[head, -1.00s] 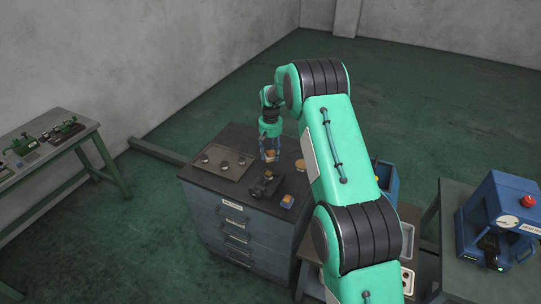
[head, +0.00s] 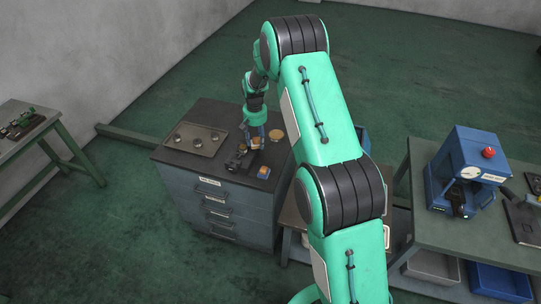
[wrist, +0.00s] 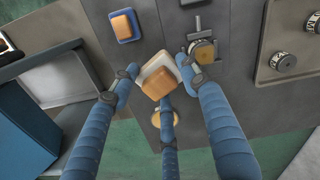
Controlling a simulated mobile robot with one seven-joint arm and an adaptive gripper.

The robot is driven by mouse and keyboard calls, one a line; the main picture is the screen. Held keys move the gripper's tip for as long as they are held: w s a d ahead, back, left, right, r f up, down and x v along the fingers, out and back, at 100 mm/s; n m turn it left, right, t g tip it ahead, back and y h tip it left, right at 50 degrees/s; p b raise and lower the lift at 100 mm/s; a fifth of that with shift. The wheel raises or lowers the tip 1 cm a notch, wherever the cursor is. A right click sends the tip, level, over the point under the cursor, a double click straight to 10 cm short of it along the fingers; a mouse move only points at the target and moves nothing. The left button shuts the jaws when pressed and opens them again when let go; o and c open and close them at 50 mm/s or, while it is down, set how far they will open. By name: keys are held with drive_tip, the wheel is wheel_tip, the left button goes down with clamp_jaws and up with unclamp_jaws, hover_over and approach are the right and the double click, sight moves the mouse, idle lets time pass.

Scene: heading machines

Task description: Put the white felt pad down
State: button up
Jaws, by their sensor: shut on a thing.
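The white felt pad (wrist: 157,66) has a tan block as its backing, which faces the wrist camera. My gripper (wrist: 160,80) has blue ribbed fingers shut on the pad, which sits turned at an angle between the fingertips. In the head view my gripper (head: 254,138) is over the dark cabinet top (head: 205,115), just behind the black fixture. The pad shows there only as a small tan patch. I cannot tell whether its underside touches the cabinet top.
A black fixture with a brass round part (wrist: 203,52) is close beside the fingers. A blue pad with an orange top (head: 264,172) lies near the front edge. A tan disc (head: 276,135) lies to the right. A tray with round knobs (head: 196,139) is left.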

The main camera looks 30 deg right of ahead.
drive_tip(key=s+d+f+m, duration=0.2)
drive_tip(key=s+f+m, duration=0.1)
drive_tip(key=s, duration=0.4)
drive_tip(key=s+d+f+m, duration=0.2)
drive_tip(key=s+f, duration=0.1)
drive_tip(key=s, duration=0.4)
drive_tip(key=shift+s+f+m+p, duration=0.2)
drive_tip(key=shift+s+m+p, duration=0.2)
drive_tip(key=shift+p, duration=0.05)
drive_tip(key=shift+w, duration=0.1)
drive_tip(key=p, duration=0.2)
hover_over(272, 156)
drive_tip(key=shift+w+f, duration=0.1)
drive_tip(key=shift+f, duration=0.65)
drive_tip(key=shift+f, duration=0.1)
drive_tip(key=shift+f+p, duration=0.7)
drive_tip(key=shift+f, duration=1)
drive_tip(key=shift+f, duration=0.15)
drive_tip(key=o, duration=1)
